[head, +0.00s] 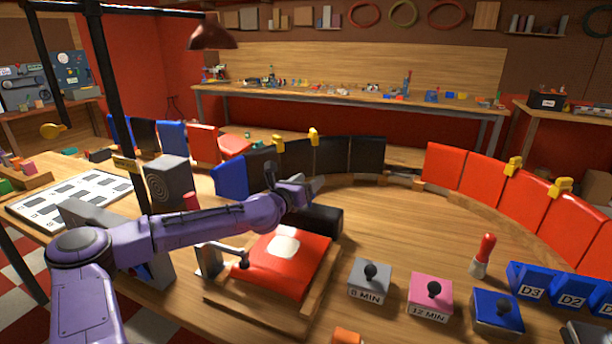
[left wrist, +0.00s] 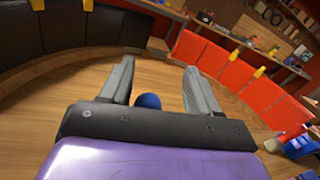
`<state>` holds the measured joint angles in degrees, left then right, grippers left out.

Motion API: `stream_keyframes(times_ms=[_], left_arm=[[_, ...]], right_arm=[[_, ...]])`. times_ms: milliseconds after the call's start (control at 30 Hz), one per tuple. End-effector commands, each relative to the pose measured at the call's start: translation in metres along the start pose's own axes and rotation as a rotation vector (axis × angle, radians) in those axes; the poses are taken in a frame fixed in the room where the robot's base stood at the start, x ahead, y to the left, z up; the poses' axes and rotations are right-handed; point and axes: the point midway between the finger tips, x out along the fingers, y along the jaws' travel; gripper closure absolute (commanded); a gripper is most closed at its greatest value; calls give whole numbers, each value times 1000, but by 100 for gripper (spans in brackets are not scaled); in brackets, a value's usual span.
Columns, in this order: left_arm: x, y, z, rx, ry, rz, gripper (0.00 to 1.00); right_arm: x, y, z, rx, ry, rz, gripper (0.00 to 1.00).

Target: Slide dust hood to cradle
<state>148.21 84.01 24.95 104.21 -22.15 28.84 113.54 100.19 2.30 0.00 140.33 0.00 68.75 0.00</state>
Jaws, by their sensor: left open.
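No thing in view is clearly marked as the dust hood or the cradle. A red, cushion-like cover (head: 285,264) with a pale patch on top sits on a wooden base (head: 228,304) in front of my left arm. My purple left arm reaches in from the left above the table. Its gripper (head: 316,190) is beyond the red cover and partly hidden by its own wrist. In the left wrist view the gripper (left wrist: 160,70) is open, its two grey fingers apart. A blue ball-shaped knob (left wrist: 147,101) shows between the fingers, near their base; its lower part is hidden.
Black panels (head: 332,155) and red panels (head: 484,173) with yellow clips stand in an arc behind the gripper. Grey, pink (head: 430,296) and blue knobbed blocks and blue bins (head: 533,284) stand at the right. The table between the gripper and the red panels is clear.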

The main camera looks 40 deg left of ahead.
Motion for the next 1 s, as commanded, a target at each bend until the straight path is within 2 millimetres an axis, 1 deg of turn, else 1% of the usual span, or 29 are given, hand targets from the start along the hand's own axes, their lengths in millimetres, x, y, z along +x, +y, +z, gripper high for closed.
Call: stream_keyframes(times_ms=[33,200,267,300,400,533,700,1000], left_arm=[[-8,-10,23,-13,-6,-3,39],[-32,-30,51,-16,-3,-3,39],[-46,-39,51,-18,0,-4,39],[-55,-45,55,-17,0,-3,39],[-76,-59,58,-10,1,-4,39],[-96,-73,66,-5,0,-3,39],[-108,-81,71,-2,0,-2,39],[-109,-82,72,0,0,-1,39]], right_arm=[[-18,1,-8,0,1,-1,57],[-43,4,-18,0,1,-1,57],[-44,4,-18,0,1,-1,57],[-46,4,-19,0,1,0,57],[-43,4,-18,0,1,0,57],[-39,3,-16,0,1,0,57],[-37,3,-16,0,1,0,57],[-38,3,-16,0,1,0,57]])
